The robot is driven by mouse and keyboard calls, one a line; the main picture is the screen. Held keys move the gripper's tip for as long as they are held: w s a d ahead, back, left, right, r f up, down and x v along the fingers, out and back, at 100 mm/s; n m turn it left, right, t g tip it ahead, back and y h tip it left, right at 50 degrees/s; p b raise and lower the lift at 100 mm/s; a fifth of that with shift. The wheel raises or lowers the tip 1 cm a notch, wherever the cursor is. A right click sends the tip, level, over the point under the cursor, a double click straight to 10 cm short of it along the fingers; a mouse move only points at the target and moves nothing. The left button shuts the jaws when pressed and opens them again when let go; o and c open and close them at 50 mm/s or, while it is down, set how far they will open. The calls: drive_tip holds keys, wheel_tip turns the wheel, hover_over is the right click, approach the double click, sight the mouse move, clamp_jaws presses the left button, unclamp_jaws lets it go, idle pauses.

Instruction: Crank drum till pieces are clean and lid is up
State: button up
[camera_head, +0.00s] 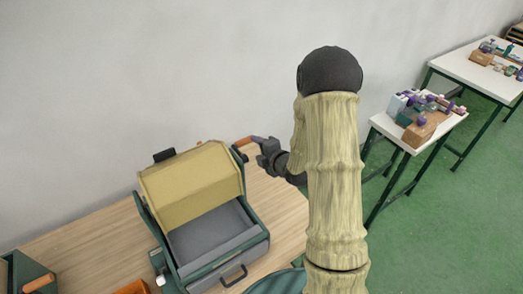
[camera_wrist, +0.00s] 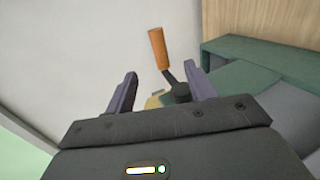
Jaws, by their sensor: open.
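The drum machine stands on the wooden table in the head view, with a green frame (camera_head: 261,213), a tan cover (camera_head: 190,180) at its back and a grey bin (camera_head: 212,235) in front. I cannot tell whether the tan cover is a raised lid. An orange crank handle (camera_head: 243,142) is at its back right; it also shows in the wrist view (camera_wrist: 158,48) on a dark crank arm (camera_wrist: 178,88). My gripper (camera_head: 259,141) is open beside the handle. In the wrist view the handle appears beyond and between the fingers (camera_wrist: 162,78), apart from them. No pieces are visible in the bin.
A green box (camera_head: 28,272) and an orange-brown object (camera_head: 133,287) sit at the table's left front. A wall is close behind the machine. Two white tables (camera_head: 445,122) with small items stand at the right, with green floor around them.

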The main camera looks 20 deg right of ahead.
sight(246, 143)
drive_tip(key=b+x, duration=0.2)
drive_tip(key=x, duration=0.8)
drive_tip(key=shift+s+f, duration=0.1)
